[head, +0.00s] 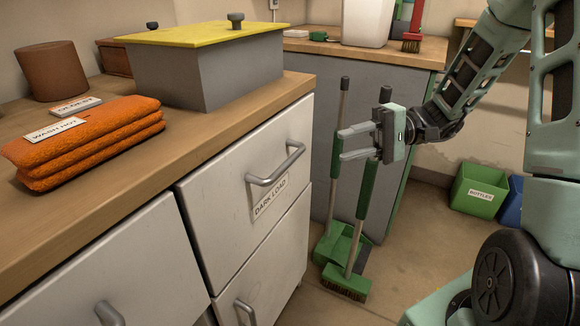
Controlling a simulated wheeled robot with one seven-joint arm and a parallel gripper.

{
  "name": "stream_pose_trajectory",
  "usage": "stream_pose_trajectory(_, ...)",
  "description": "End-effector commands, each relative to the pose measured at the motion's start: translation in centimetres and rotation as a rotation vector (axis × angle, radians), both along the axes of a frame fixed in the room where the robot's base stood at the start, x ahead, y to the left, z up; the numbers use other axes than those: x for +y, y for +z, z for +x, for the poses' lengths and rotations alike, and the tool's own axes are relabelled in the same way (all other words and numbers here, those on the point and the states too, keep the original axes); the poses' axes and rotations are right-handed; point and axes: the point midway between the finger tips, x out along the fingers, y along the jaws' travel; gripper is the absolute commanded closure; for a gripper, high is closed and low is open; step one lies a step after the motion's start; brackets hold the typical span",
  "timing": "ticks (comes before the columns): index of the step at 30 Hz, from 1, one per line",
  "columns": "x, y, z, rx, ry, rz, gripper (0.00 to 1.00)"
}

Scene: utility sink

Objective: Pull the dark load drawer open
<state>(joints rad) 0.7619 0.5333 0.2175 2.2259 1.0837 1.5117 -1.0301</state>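The dark load drawer (222,217) is a white front panel in the counter unit, with a grey bar handle (276,165) and a tag reading "DARK LOAD" (269,198) below the handle. The drawer looks shut, its face in line with the panels beside it. My gripper (342,145) is in the air to the right of the handle, apart from it. Its two fingers point left toward the handle, with a gap between them, and nothing shows between them.
A broom (347,280) and a green dustpan (343,243) stand behind and below my gripper against a grey cabinet. Other handles (245,312) sit below. Orange towels (85,140) and a yellow-lidded grey box (210,70) are on the counter. A green bin (478,190) is at right.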

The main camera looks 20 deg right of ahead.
Motion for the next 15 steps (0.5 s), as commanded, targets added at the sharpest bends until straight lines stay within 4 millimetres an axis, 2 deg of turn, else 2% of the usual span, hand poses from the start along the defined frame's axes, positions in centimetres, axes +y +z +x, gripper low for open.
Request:
stream_pose_trajectory(1, 1.2, -0.4, 0.1, 0.001, 0.004, -0.001, 0.66)
stream_pose_trajectory(9, 6.7, -1.2, 0.9, 0.0, 0.006, -0.001, 0.66)
stream_pose_trajectory(15, 10.3, -1.7, 1.4, 0.001, 0.004, -0.002, 0.66)
